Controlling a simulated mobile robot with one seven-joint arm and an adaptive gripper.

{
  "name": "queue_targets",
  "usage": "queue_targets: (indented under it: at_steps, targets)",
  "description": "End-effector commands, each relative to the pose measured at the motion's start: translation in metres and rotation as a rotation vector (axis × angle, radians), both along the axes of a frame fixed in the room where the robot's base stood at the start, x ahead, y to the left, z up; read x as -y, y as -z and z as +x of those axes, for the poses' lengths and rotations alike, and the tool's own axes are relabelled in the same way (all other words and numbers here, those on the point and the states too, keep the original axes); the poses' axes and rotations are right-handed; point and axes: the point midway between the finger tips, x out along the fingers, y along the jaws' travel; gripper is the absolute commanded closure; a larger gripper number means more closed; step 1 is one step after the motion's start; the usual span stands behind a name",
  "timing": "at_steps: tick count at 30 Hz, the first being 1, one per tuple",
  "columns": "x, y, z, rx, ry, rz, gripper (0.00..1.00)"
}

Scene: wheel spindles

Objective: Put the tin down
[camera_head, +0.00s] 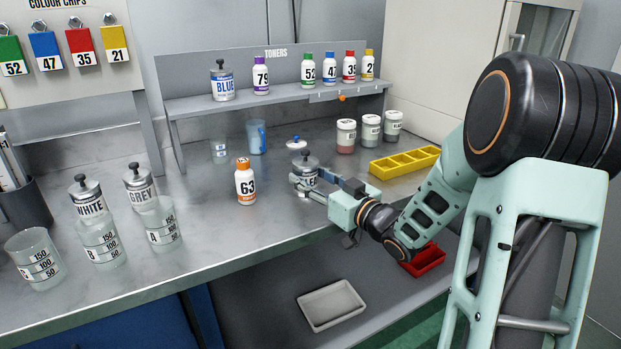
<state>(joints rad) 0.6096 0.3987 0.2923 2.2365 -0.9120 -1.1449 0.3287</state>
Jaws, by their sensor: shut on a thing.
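The tin (307,165) is a small grey metal can with a dark knob on its lid and a partly hidden label. It is upright at the middle of the metal bench (215,215). My gripper (306,184) reaches it from the right and is shut around its lower body. The fingers cover part of the label. I cannot tell whether the tin's base touches the bench.
An orange-capped bottle marked 63 (245,182) stands just left of the tin. A white container with a blue knob (296,143) stands behind it. A yellow divided tray (405,162) lies to the right. Beakers (101,243) stand at left. Bare bench lies in front.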

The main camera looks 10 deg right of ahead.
Motion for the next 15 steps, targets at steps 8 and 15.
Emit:
queue_targets:
  at_steps: [8, 15]
  targets:
    - [-0.0001, 0.0006, 0.0000, 0.000, 0.000, 0.000, 0.39]
    - [0.0000, -0.0029, -0.0001, 0.000, 0.000, 0.000, 0.39]
